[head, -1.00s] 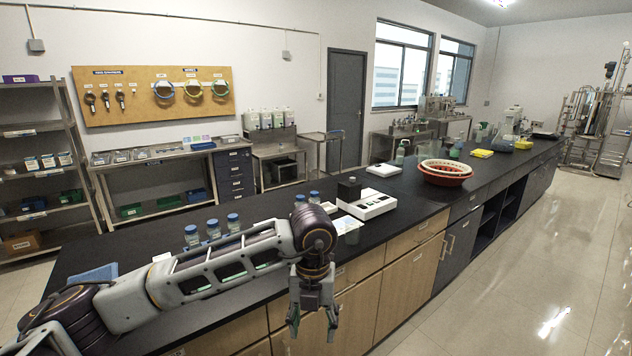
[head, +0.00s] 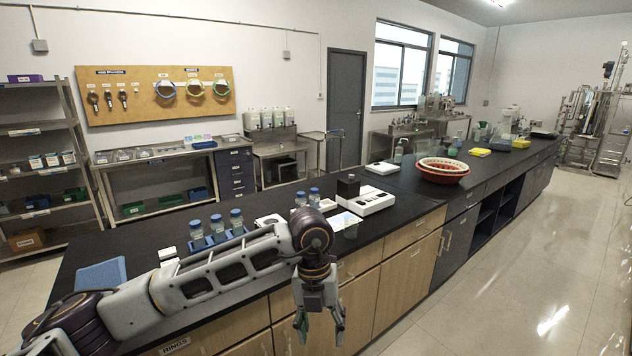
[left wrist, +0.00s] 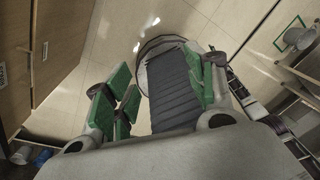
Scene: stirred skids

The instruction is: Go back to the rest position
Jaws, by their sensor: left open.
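My left gripper (head: 320,328) hangs in front of the bench's wooden drawer fronts in the head view, fingers pointing down. It is open and empty. In the left wrist view its green-padded fingers (left wrist: 160,92) stand apart, with pale floor tiles and a rounded dark ribbed part of my own body beyond them. My left arm reaches along the front of the black bench (head: 400,205). My right gripper is not in view.
Blue-capped bottles (head: 217,226) stand in a rack behind my arm. A blue pad (head: 101,274) lies at the left. The floor (head: 500,290) at right is clear.

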